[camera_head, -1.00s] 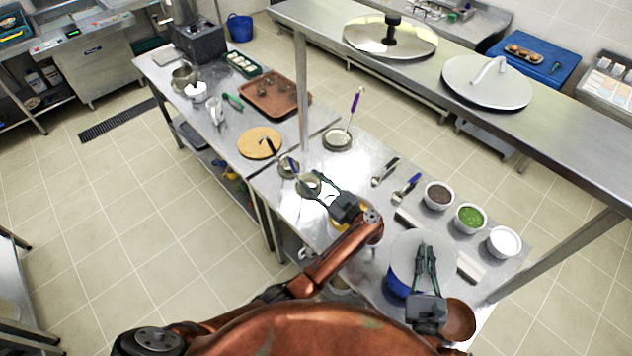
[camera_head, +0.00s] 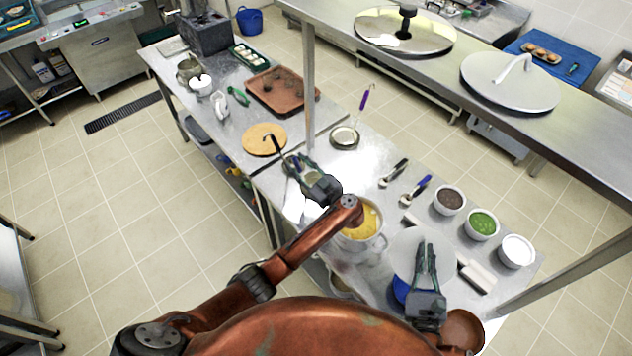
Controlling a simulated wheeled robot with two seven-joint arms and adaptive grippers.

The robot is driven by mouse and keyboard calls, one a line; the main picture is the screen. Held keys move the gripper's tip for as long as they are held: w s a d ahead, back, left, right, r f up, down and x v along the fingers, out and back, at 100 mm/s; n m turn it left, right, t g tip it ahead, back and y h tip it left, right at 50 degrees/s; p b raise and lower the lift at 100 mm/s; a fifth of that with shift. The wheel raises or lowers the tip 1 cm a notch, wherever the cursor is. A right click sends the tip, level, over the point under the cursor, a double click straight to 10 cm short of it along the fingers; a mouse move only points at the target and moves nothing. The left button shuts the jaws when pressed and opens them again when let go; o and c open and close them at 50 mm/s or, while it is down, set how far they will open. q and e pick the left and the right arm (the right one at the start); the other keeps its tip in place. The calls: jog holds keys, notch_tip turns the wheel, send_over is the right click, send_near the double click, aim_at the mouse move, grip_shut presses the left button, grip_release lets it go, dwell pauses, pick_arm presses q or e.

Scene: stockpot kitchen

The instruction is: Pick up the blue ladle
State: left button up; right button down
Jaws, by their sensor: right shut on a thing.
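The blue-handled ladle, visible a second ago at the table's left middle, is now hidden or nearly so behind my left gripper (camera_head: 297,163). That gripper is over the spot where the ladle stood; I cannot tell whether its fingers are open or shut on the handle. A black-handled ladle (camera_head: 274,148) leans just to its left. A purple-handled ladle (camera_head: 364,100) stands in a round dish (camera_head: 345,138) further back. My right gripper (camera_head: 427,250) is shut on the pale round lid (camera_head: 404,252) at the front right.
A pot with yellow contents (camera_head: 367,225) stands beside my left arm. A blue pot (camera_head: 400,289) is partly under the lid. Several small bowls, including one of green food (camera_head: 481,224), line the right side. A round wooden board (camera_head: 265,139) lies left. A shelf post (camera_head: 309,85) rises behind.

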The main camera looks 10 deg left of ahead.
pick_arm(q)
jog(key=shift+a, duration=0.25)
jog(key=c, duration=0.4)
jog(key=shift+d, duration=0.1)
grip_shut()
